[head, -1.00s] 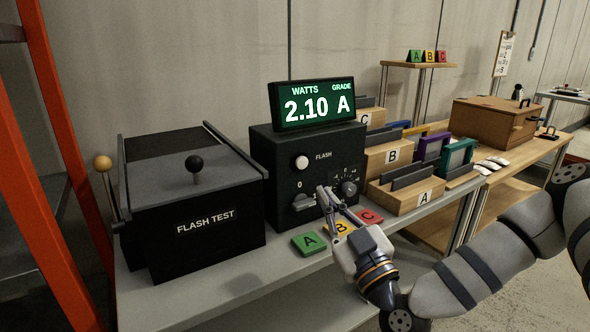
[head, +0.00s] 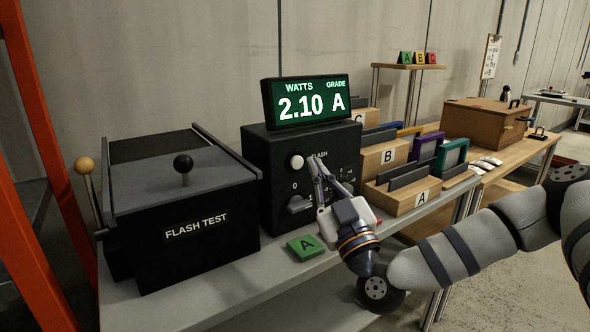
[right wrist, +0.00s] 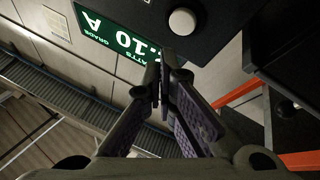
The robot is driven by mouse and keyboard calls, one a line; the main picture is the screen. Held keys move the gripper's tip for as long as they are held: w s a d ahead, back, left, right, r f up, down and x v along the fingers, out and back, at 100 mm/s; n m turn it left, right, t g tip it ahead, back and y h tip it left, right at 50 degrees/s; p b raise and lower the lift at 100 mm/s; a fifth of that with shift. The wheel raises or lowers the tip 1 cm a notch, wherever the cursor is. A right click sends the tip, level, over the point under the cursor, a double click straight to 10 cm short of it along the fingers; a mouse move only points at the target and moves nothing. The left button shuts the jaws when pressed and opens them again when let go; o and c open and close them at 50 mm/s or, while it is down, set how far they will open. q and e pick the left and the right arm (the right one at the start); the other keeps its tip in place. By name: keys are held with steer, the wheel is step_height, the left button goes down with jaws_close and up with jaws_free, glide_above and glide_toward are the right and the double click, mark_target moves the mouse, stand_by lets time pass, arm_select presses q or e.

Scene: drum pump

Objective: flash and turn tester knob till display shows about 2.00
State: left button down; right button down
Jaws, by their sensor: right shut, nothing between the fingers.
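The black tester box (head: 268,194) stands on the grey bench. Its display (head: 308,101) reads 2.10 watts, grade A. The round white FLASH button (head: 297,162) is on the upper front; it also shows in the right wrist view (right wrist: 182,21). A dark knob (head: 299,204) is at the lower left of the front, beside a 0 mark. The right-hand dial knob is largely hidden behind my right gripper. My right gripper (head: 316,163) is shut and empty, its tips just right of the button in the head view. Contact cannot be told. My left gripper is out of view.
The black FLASH TEST box (head: 195,228) with ball-topped levers stands left of the tester. A green A tile (head: 306,245) lies in front. Wooden A and B racks (head: 421,196) stand to the right. An orange post (head: 35,180) is at far left.

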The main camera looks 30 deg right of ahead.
mark_target(297, 162)
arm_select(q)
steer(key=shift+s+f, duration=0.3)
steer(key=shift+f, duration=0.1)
arm_select(e)
steer(key=shift+w+a, duration=0.15)
steer(key=shift+w, duration=1.45)
steer(key=shift+w, duration=0.1)
steer(key=shift+w, duration=0.3)
steer(key=shift+w, duration=0.5)
steer(key=shift+s+r, duration=0.1)
stand_by(0.5)
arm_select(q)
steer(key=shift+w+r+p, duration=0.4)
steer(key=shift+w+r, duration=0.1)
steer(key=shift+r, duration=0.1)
arm_select(e)
steer(key=shift+s, duration=0.85)
